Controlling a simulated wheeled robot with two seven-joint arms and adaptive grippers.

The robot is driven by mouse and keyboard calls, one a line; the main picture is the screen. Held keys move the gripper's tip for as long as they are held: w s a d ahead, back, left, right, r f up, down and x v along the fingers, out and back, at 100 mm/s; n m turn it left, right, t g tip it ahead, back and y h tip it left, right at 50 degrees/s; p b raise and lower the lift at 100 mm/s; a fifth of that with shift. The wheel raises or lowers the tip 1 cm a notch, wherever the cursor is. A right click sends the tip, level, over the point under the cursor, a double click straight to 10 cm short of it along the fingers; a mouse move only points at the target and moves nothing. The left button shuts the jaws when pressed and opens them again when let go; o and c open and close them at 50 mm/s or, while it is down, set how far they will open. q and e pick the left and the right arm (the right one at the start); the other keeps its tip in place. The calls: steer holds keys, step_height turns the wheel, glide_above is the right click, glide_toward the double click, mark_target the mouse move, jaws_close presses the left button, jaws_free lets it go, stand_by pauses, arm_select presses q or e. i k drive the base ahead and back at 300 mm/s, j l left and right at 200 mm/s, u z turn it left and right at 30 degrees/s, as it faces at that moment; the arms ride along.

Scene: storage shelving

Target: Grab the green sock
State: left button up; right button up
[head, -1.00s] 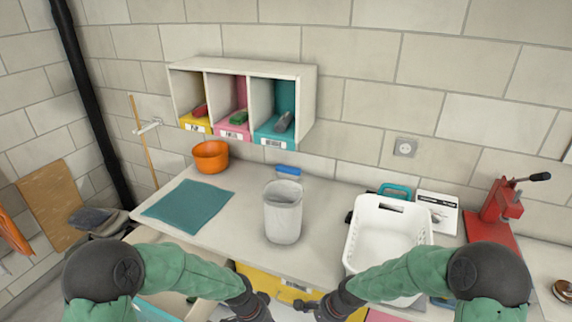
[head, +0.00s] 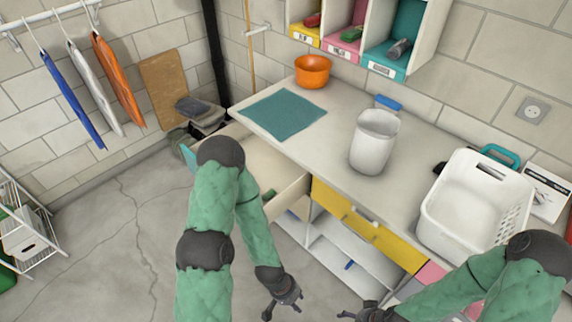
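A small green item (head: 351,33), which looks like the green sock, lies in the pink-fronted middle cubby (head: 343,47) of the wall shelf. It is small in the head view, so its exact shape is hard to tell. My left gripper (head: 283,308) is low at the bottom middle, over the floor in front of the counter, with its fingers apart and nothing between them. My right gripper (head: 350,314) is at the bottom edge, right of the left one, and is partly cut off. Both are far below the cubbies and touch nothing visible.
A red item (head: 313,20) and a dark grey item (head: 399,49) lie in the neighbouring cubbies. The counter holds an orange pot (head: 312,72), a teal mat (head: 285,115), a grey bin (head: 373,145) and a white basket (head: 455,225). A drawer (head: 283,200) stands open at the counter's left.

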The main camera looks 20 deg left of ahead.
mark_target(267, 195)
steer(key=u, duration=1.2)
